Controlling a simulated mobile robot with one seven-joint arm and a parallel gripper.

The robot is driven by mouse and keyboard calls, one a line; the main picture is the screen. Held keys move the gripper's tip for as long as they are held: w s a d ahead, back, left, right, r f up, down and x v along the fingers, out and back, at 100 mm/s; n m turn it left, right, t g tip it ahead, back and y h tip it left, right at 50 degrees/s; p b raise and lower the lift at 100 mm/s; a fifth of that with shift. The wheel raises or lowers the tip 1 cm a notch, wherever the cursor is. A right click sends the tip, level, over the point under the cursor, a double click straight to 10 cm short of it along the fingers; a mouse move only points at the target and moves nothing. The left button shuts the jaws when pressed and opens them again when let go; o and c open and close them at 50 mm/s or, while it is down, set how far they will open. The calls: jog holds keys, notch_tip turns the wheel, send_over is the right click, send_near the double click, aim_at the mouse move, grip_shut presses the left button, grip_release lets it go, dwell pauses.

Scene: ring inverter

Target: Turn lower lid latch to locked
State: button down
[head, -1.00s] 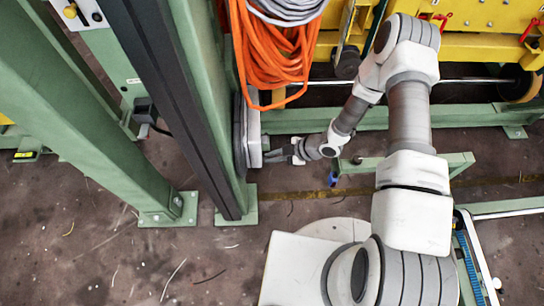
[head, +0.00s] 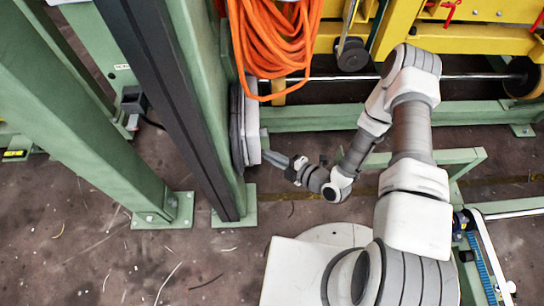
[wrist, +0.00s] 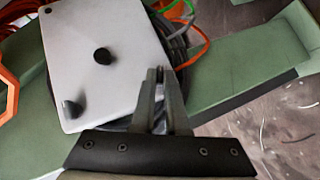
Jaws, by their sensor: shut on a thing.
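The ring inverter's pale lid (wrist: 110,30) fills the upper left of the wrist view, with a dark round knob (wrist: 103,56) near its middle and another dark knob (wrist: 72,108) near a corner. In the head view the lid (head: 252,128) shows edge-on against the green post. My gripper (wrist: 160,75) is at the lid's edge, its fingertips nearly together on a thin dark piece, which appears to be the lower lid latch. The fingers mostly hide it, so its angle cannot be told. In the head view my gripper (head: 272,158) reaches the lid's lower part, tilted.
A coil of orange cable (head: 272,45) hangs just above the lid. Green posts (head: 90,120) stand to the left. A yellow frame (head: 470,45) and a green beam (head: 320,117) run behind my arm. Thin green and orange wires (wrist: 190,30) pass behind the lid.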

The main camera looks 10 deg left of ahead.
jog(key=n+t+y, duration=0.2)
jog(key=n, duration=0.1)
jog(key=shift+s+f, duration=0.15)
jog(key=shift+f, duration=0.25)
jog(key=shift+y, duration=0.3)
jog(key=c, duration=0.9)
grip_release()
jog(key=shift+r, duration=0.1)
jog(key=shift+o, duration=0.2)
notch_tip(320, 180, up, 5)
jog(key=p, duration=0.3)
jog(key=shift+d, duration=0.1)
jog(key=d+r+p, duration=0.1)
jog(key=d+r, duration=0.1)
jog(key=d, duration=0.1)
jog(key=d+r+p, duration=0.1)
jog(key=d+r, duration=0.1)
jog(key=d, duration=0.2)
jog(key=d+r+p, duration=0.1)
jog(key=d+r, duration=0.1)
jog(key=d, duration=0.2)
jog(key=shift+d+p, duration=0.2)
jog(key=shift+p, duration=0.15)
jog(key=shift+c, duration=0.3)
jog(key=shift+f, duration=0.1)
